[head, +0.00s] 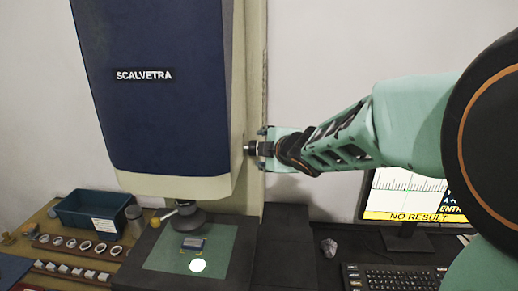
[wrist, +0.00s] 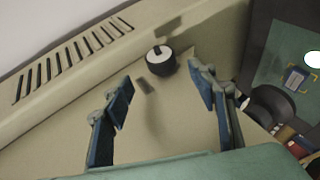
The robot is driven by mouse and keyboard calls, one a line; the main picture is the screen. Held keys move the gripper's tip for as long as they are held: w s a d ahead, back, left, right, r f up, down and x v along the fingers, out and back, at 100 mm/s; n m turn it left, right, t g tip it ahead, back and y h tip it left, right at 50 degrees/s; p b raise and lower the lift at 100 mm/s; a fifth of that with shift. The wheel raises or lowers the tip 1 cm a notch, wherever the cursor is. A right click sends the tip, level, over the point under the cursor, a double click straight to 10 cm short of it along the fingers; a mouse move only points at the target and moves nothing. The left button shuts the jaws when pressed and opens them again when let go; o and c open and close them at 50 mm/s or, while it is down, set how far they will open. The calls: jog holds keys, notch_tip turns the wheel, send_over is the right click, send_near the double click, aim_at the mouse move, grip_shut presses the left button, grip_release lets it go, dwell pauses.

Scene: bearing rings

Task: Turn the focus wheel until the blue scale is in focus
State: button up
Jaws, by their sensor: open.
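The focus wheel (wrist: 162,61) is a short black knob with a pale face on the beige side of the measuring machine. In the head view its dark end (head: 250,149) shows at the machine's right side. My gripper (wrist: 163,80) is open; the wheel shows in the gap just beyond its blue fingertips, not clasped. The gripper (head: 266,145) also shows in the head view, close beside the wheel. The small blue scale (head: 193,243) lies on the green stage under the lens. The monitor (head: 405,190) shows black scale marks and "NO RESULT"; sharpness is hard to judge.
The blue and beige machine housing (head: 155,85) stands at the left of my arm. A tray of rings (head: 78,245), a blue bin (head: 90,213) and a yellow-handled tool (head: 170,214) lie left. A keyboard (head: 395,279) and a grey lump (head: 329,247) lie right.

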jog(key=shift+v, duration=1.35)
jog(key=shift+w, duration=0.1)
